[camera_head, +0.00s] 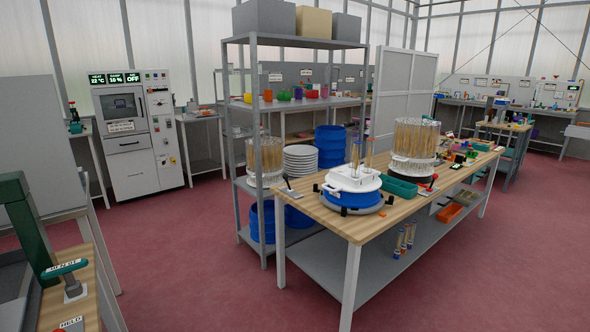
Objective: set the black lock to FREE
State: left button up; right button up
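I cannot make out for certain which part is the black lock, and no label reading FREE is legible. A label reading HELD (71,323) shows at the bottom left, on the near wooden bench, cut by the picture's edge. On the middle table, a small dark lever on a pale plate (289,187) stands left of a white and blue round drum (352,192). Neither of my grippers is in view.
The wooden-topped middle table (345,229) has a lower shelf and a grey shelf rack (258,170) behind it. A green-handled device (66,269) stands on the near left bench. A white control cabinet (136,135) stands behind. Red floor (185,255) is clear between.

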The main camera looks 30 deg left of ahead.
aim_at(285, 176)
jog(key=i, duration=0.95)
jog(key=u, duration=2.15)
jog(key=i, duration=4.4)
jog(key=z, duration=0.75)
